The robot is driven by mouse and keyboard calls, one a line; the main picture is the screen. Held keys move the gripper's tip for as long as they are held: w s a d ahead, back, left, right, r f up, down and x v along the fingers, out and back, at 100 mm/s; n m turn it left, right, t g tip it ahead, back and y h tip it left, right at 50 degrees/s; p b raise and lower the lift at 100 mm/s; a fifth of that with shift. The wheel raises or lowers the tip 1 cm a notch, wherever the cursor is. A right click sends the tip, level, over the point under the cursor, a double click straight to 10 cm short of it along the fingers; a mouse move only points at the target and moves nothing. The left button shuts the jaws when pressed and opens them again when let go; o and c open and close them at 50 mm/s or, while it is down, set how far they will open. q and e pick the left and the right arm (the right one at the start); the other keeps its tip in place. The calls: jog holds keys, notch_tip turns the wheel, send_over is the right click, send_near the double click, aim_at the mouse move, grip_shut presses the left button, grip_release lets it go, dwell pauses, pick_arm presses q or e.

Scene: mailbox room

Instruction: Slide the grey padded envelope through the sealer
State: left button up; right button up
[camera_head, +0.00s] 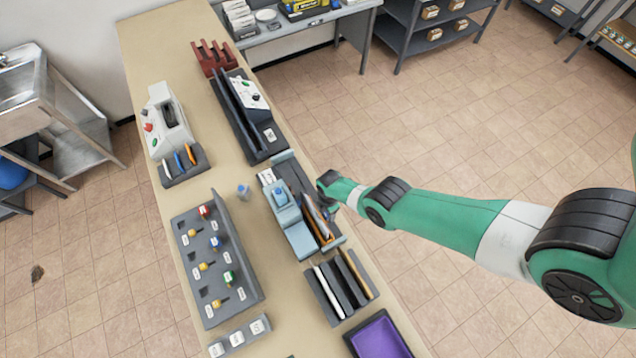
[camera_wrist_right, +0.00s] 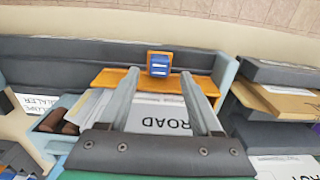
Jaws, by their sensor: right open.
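The light blue sealer (camera_head: 290,215) stands on the bench near its right edge. A grey envelope (camera_head: 316,215) stands in its channel, beside an orange piece (camera_head: 326,237). In the right wrist view the grey envelope (camera_wrist_right: 88,108) bears a white label whose lower word reads "ROAD". The orange piece (camera_wrist_right: 112,77), with a blue stamp-like patch, lies just behind it. My right gripper (camera_wrist_right: 159,75) is open, its fingers apart over the envelope's face; I cannot tell whether they touch it. In the head view the right gripper (camera_head: 326,203) is at the sealer's right side. My left gripper is out of view.
A dark slotted rack (camera_head: 318,290) with thin upright items is close in front of the sealer, and a purple tray (camera_head: 383,338) beyond it. A long dark device (camera_head: 252,118) stands behind.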

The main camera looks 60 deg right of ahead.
notch_tip(320, 180, down, 3)
jog(key=shift+d+r+b, duration=0.1)
jog(key=shift+b, duration=0.65)
grip_shut()
dwell(0.8)
